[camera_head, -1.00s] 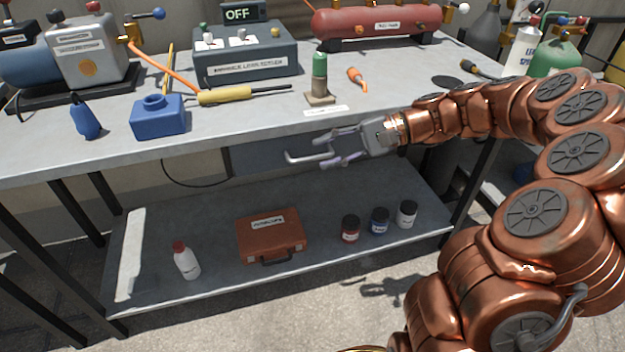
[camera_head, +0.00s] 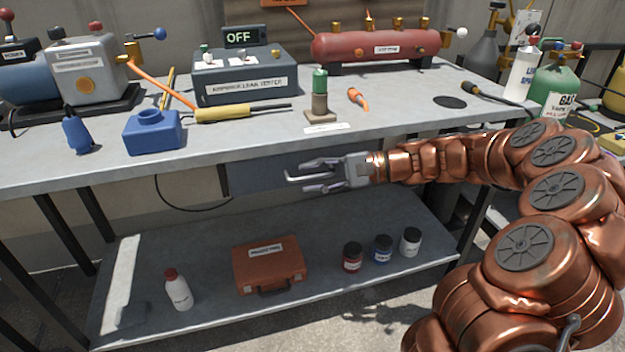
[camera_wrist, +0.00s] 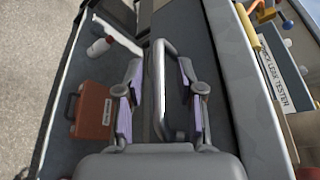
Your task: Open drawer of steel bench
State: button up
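The steel bench (camera_head: 400,125) has a grey-blue drawer (camera_head: 255,172) under its top, partly hidden by my gripper. The drawer looks shut. Its pale metal bar handle (camera_head: 300,178) sticks out at my fingertips. In the wrist view the handle (camera_wrist: 158,85) is a long loop lying between my two fingers. My gripper (camera_head: 318,178) is open, with one finger on each side of the handle; it also shows in the wrist view (camera_wrist: 160,95). Gaps show between finger pads and handle, so I see no firm hold.
The lower shelf (camera_head: 210,225) holds a white bottle (camera_head: 178,290), an orange case (camera_head: 268,265) and several small jars (camera_head: 382,250). A grey tester (camera_head: 245,78), a blue container (camera_head: 153,132) and tools stand on the top above. Open floor lies in front.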

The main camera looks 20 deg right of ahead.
jog(key=shift+a, duration=0.15)
grip_shut()
dwell(0.7)
